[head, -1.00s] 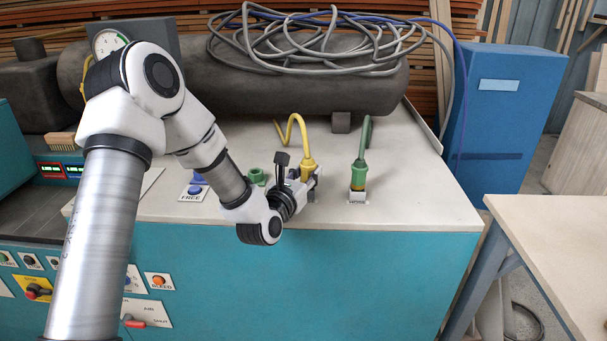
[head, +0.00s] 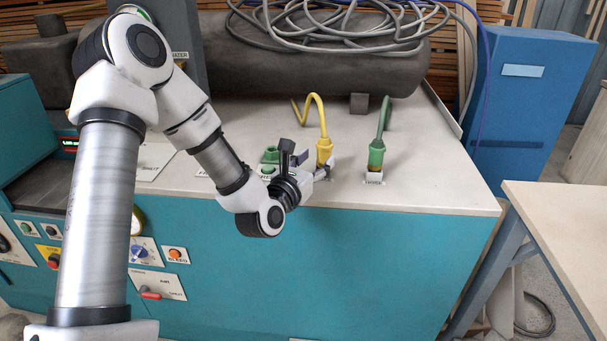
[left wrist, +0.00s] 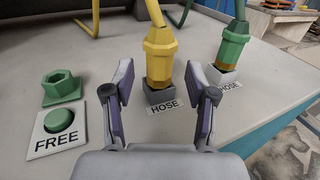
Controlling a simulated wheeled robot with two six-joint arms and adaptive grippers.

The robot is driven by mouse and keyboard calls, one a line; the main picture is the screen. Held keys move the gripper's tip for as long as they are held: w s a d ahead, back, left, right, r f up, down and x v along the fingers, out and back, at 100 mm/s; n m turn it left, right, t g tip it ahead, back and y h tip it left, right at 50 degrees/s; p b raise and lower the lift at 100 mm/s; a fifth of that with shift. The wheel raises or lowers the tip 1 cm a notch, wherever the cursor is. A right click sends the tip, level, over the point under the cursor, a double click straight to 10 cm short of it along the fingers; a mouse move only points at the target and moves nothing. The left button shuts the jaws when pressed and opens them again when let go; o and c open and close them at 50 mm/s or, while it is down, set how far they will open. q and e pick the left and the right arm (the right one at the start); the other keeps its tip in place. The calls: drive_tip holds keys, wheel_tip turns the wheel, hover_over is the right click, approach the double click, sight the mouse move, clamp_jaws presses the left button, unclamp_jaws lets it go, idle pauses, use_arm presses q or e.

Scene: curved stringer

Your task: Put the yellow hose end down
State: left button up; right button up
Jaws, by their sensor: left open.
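The yellow hose end (head: 324,152) stands upright on the cabinet top, and its hose curves up and back. In the left wrist view the yellow hose end (left wrist: 159,57) sits in a dark grey square holder (left wrist: 158,94) by a HOSE label. My left gripper (head: 328,171) is open; in the left wrist view its two fingers (left wrist: 159,80) stand apart on either side of the holder, with a gap to the yellow end. Its lower part is partly hidden by my gripper in the head view. My right gripper is not in view.
A green hose end (head: 376,155) stands in a light holder to the right. A green nut-shaped fitting (left wrist: 60,84) and a green FREE button (left wrist: 58,120) lie to the left. A dark tank (head: 330,70) with coiled cable stands behind. The top's front right is clear.

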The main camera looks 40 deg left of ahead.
use_arm(q)
drive_tip(key=s, duration=0.4)
drive_tip(key=shift+s+d, duration=0.3)
drive_tip(key=shift+s, duration=0.05)
drive_tip(key=s+p, duration=0.1)
drive_tip(key=p, duration=0.1)
drive_tip(key=s+p, duration=0.1)
drive_tip(key=p, duration=0.2)
drive_tip(key=shift+s+d, duration=0.2)
drive_tip(key=shift+s, duration=0.05)
